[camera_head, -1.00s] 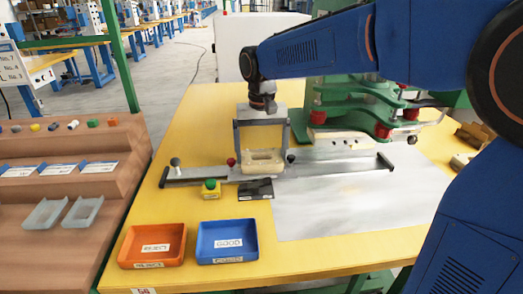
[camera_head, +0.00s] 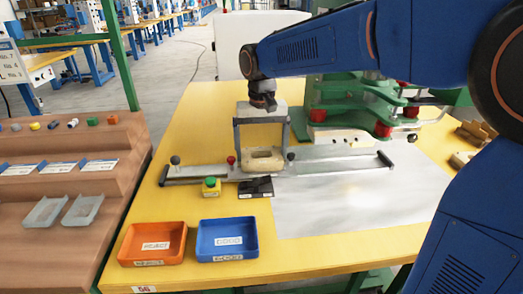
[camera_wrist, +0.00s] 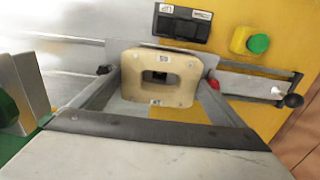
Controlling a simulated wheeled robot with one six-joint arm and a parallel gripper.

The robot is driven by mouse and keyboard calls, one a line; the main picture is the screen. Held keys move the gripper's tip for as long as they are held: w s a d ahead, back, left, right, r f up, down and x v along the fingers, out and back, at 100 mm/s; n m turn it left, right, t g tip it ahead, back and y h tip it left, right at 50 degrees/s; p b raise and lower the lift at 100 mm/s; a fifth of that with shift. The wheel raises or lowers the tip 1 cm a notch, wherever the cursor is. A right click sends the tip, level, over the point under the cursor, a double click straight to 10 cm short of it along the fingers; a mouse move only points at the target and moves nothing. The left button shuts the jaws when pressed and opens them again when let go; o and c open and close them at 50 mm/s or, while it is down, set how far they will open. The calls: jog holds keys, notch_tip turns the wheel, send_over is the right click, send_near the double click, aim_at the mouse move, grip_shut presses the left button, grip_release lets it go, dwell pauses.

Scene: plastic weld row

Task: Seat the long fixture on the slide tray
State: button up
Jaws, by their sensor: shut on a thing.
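A cream fixture block (camera_head: 263,167) with an oblong hole sits between the two long grey fingers of my gripper (camera_head: 262,160), which is shut on it. In the wrist view the fixture (camera_wrist: 190,76) shows its holed face and small labels, with a finger at each side. The slide tray's grey rail (camera_head: 340,166) runs left to right across the yellow table, and the fixture is over or at its middle. Whether the fixture touches the tray cannot be told. The rail also shows at the right in the wrist view (camera_wrist: 245,87), ending at a black knob.
A green press (camera_head: 360,105) stands right of my gripper. A yellow box with a green button (camera_head: 210,187) and a black switch box (camera_head: 256,187) stand in front of the rail. Orange (camera_head: 152,243) and blue (camera_head: 227,240) bins lie nearer. The grey sheet (camera_head: 350,205) is clear.

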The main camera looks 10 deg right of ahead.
jog(key=shift+f, duration=0.5)
dwell(0.6)
jog(key=o, duration=0.9)
jog(key=shift+c, duration=0.2)
notch_tip(320, 180, up, 7)
dwell(0.6)
jog(key=shift+s, duration=0.1)
